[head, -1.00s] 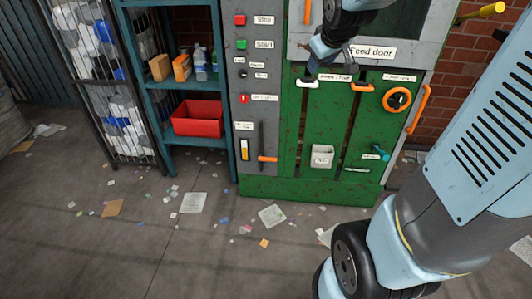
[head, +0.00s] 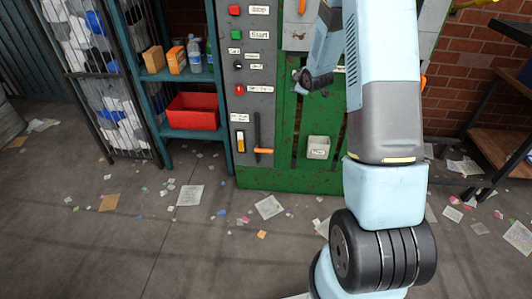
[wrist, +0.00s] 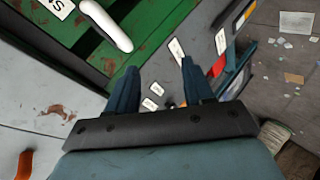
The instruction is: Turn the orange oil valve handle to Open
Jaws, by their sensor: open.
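The orange oil valve handle (head: 257,132) is on the lower part of the grey control panel (head: 243,98), right of a yellow-and-white gauge (head: 240,141). My arm hides much of the machine's right side.
The panel carries a red button (head: 235,10), a green button (head: 236,35) and a red knob (head: 239,89). A white pull handle (wrist: 106,25) shows near my left finger. A white box (head: 318,147) hangs low on the machine. A shelf with a red bin (head: 193,111) stands left.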

